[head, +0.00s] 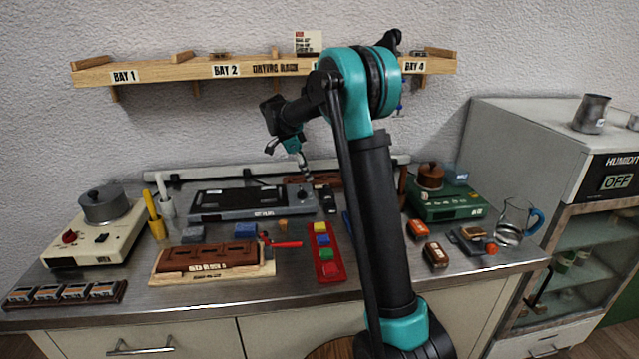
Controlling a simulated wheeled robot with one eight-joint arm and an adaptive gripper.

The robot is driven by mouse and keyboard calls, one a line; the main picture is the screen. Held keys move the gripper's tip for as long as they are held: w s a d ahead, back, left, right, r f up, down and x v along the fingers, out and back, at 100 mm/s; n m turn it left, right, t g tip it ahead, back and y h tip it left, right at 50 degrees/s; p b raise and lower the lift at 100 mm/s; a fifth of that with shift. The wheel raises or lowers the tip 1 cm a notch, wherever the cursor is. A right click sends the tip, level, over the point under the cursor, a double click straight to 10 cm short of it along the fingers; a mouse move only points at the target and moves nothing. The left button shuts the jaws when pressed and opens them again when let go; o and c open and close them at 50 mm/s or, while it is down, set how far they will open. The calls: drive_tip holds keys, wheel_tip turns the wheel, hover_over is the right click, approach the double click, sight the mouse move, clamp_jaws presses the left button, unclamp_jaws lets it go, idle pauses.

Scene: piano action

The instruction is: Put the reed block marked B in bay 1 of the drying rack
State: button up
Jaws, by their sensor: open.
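A long brown reed block (205,256) lies on a pale wooden board (263,268) at the front left of the bench. Its front label seems to read "REED BLOCK B", but the letter is small. A red-handled clamp (282,244) is at its right end. The wooden drying rack (165,71) is on the wall, with the bay 1 label (124,76) at its left end. Bay 1 looks empty between its two dividers. My gripper (288,157) is open and empty above the bench's middle, behind and right of the block. My arm hides the bay 3 label.
Another brown block (328,179) lies at the back, partly hidden. A hotplate with a pot (103,207) stands left; a yellow-handled tool (153,213) is close by the block. A red tray (327,263) of coloured pieces lies right. A humidity cabinet (540,135) stands far right.

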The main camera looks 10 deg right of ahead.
sight(315, 180)
drive_tip(key=d+f, duration=0.1)
drive_tip(key=f, duration=0.1)
drive_tip(key=w+d+f, duration=0.1)
drive_tip(key=d, duration=0.1)
drive_tip(key=shift+f, duration=0.4)
drive_tip(key=shift+d+f, duration=0.1)
drive_tip(key=shift+f, duration=0.25)
drive_tip(key=shift+c, duration=0.6)
drive_tip(key=c, duration=1.2)
drive_tip(key=shift+r, duration=0.1)
